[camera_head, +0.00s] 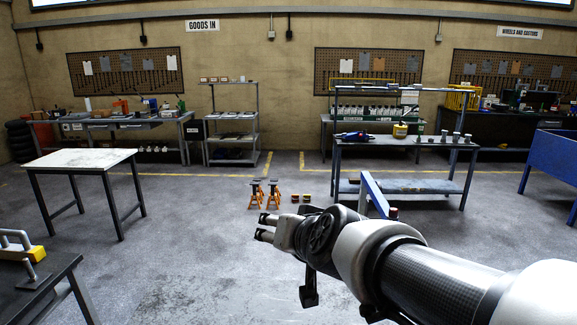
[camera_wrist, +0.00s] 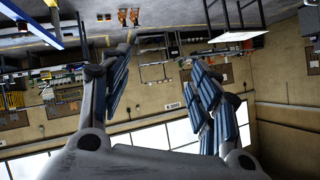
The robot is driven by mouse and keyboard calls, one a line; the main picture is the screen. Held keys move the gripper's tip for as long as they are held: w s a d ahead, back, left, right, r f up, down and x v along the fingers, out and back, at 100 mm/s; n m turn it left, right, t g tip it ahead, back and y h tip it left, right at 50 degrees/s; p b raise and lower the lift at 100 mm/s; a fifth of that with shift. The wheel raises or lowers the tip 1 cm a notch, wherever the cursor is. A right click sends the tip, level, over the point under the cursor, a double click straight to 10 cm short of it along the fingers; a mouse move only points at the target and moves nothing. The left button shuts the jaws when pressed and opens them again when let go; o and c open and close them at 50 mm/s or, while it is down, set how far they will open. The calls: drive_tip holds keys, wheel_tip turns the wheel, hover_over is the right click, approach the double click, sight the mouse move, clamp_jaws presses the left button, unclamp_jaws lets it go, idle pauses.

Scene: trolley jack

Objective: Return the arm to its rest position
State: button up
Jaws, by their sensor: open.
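My arm reaches in from the lower right of the head view. My gripper (camera_head: 265,228) points left at mid-height in front of the open floor, with its two fingertips apart. In the wrist view my gripper (camera_wrist: 160,90) shows both fingers spread wide with nothing between them. That view is upside down, with the floor at the top and the far wall and windows below. The trolley jack is not clearly shown; a blue bar (camera_head: 374,194) rises behind my arm, and its lower part is hidden by the arm.
Orange jack stands (camera_head: 273,194) stand on the floor beyond my gripper. A grey workbench (camera_head: 405,145) is behind them at right. A white-topped table (camera_head: 80,160) stands left, and a dark bench (camera_head: 35,285) is at the near left. The floor between is clear.

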drive_tip(key=s+d+f+g+h, duration=0.1)
drive_tip(key=s+d+f, duration=0.3)
drive_tip(key=s, duration=0.5)
drive_tip(key=s+d+f+g+h, duration=0.1)
drive_tip(key=s+d+f+g, duration=0.2)
drive_tip(key=s+d, duration=0.3)
drive_tip(key=s+d+f+n+g+h, duration=0.1)
drive_tip(key=s+d+f, duration=0.4)
drive_tip(key=s, duration=0.7)
drive_tip(key=shift+f+g+h, duration=0.15)
drive_tip(key=shift+g+h, duration=0.45)
drive_tip(key=shift+g, duration=0.3)
